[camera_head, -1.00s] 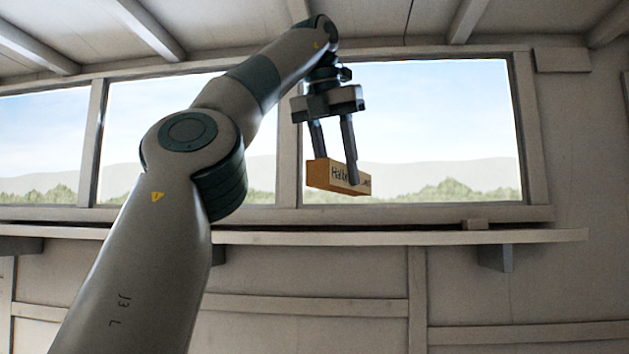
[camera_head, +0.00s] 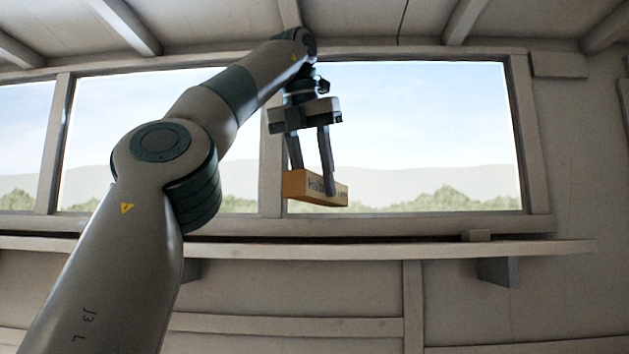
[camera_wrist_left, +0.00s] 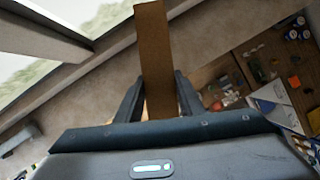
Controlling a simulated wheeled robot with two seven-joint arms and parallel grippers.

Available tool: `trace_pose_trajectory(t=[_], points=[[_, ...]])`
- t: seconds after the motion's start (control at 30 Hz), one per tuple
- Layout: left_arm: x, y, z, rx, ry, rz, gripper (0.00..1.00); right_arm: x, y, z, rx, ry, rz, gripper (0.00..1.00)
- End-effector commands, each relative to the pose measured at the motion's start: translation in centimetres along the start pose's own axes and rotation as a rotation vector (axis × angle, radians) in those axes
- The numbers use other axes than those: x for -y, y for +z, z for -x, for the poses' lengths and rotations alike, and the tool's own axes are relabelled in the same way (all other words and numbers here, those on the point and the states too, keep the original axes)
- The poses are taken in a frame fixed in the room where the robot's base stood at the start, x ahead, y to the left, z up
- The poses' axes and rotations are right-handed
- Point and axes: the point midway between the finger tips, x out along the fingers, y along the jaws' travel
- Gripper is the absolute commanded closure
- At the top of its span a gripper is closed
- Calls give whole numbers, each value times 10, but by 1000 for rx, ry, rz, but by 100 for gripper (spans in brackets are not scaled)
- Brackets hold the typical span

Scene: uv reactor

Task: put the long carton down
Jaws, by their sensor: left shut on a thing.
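The long carton (camera_head: 299,184) is orange-brown with dark lettering on its side. My left gripper (camera_head: 311,183) is shut on it and holds it in the air in front of the window, above the shelf. The carton hangs slightly tilted below the fingers. In the left wrist view the carton (camera_wrist_left: 153,60) is a long brown strip between the two fingers of the left gripper (camera_wrist_left: 160,95), reaching past them to the top edge. My right gripper is in neither view.
A narrow wall shelf (camera_head: 400,250) runs below the window, with a small block (camera_head: 476,235) at the sill. In the left wrist view, a cluttered surface with several small items, including a blue-and-white object (camera_wrist_left: 275,105), lies at the right. The shelf below the carton looks clear.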

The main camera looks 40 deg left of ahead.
Motion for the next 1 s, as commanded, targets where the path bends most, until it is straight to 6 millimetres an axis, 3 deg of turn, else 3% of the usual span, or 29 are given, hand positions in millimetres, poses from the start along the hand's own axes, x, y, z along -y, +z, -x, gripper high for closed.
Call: trace_pose_trajectory(t=[0.53, 1.0], points=[[-1, -10, -23, 2, -3, -4, 91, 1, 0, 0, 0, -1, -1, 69], [0, -24, -58, 1, 0, -1, 91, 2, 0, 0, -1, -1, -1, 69]])
